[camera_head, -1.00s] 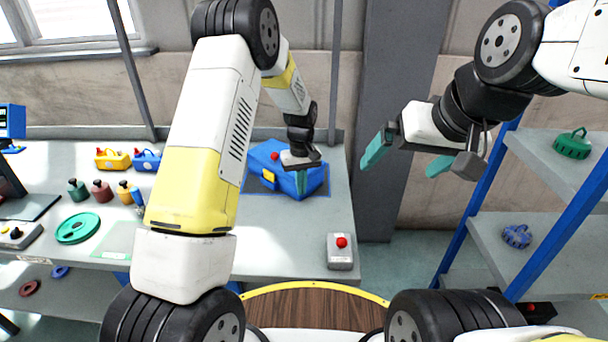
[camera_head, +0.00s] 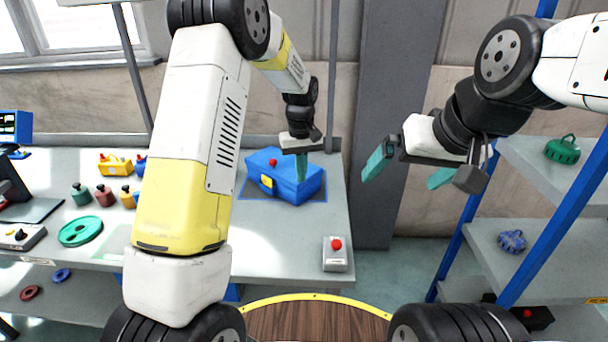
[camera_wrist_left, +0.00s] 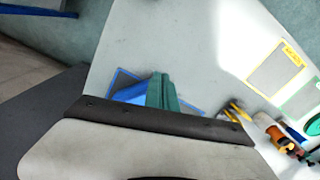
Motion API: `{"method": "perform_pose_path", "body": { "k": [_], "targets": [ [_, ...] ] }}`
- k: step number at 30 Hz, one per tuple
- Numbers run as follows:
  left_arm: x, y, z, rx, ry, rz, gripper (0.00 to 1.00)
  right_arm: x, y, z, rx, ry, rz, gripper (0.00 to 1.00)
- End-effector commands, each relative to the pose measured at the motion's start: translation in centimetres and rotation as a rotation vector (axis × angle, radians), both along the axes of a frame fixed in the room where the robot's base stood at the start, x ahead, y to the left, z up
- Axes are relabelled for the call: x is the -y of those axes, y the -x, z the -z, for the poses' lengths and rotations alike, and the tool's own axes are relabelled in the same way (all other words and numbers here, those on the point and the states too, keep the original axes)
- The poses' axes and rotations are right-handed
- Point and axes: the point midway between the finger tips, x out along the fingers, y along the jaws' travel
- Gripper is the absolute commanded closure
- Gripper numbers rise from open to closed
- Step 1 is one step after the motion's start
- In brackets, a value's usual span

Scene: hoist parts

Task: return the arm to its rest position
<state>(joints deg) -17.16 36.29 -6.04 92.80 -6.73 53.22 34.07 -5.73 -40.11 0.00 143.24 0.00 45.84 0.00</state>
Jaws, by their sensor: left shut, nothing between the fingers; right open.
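My left arm reaches in from the left over the bench. Its gripper (camera_head: 301,166) is shut with nothing between its teal fingers. In the head view it appears in front of the blue box (camera_head: 285,178), which has a yellow latch and a red knob. The left wrist view shows the shut teal fingers (camera_wrist_left: 162,92) with part of the blue box (camera_wrist_left: 130,92) behind them. I cannot tell the exact gap between fingers and box. My right gripper (camera_head: 408,172) is open and empty, in the air between the grey pillar and the shelf.
A grey box with a red button (camera_head: 336,254) sits at the bench's front right. Several small bottles (camera_head: 104,196), a green disc (camera_head: 80,231) and a yellow piece (camera_head: 115,164) are at left. The shelf (camera_head: 480,240) at right holds a green part (camera_head: 562,150) and a blue part (camera_head: 512,241).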

Motion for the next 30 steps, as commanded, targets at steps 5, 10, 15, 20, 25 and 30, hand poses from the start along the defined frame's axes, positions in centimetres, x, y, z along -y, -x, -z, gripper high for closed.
{"method": "perform_pose_path", "body": {
  "k": [5,10,15,20,25,30],
  "targets": [
    [-0.5,0.6,-2.3,0.018,0.014,0.007,1.0,0.0,0.0,0.0,0.0,0.0,0.0,0.0],
    [-2.5,3.5,-7.9,0.089,0.061,0.046,1.0,0.0,0.0,0.0,0.0,0.0,0.0,0.0],
    [-4.8,8.5,-13.6,0.185,0.107,0.109,1.0,0.0,0.0,0.0,0.0,0.0,0.0,0.0],
    [-6.7,13.9,-17.4,0.283,0.131,0.171,1.0,0.0,0.0,0.0,0.0,0.0,0.0,0.0],
    [-8.1,20.0,-19.8,0.392,0.137,0.239,1.0,0.0,0.0,0.0,0.0,0.0,0.0,0.0],
    [-9.0,25.3,-20.3,0.492,0.123,0.3,1.0,0.0,0.0,0.0,0.0,0.0,0.0,0.0]
  ]
}}
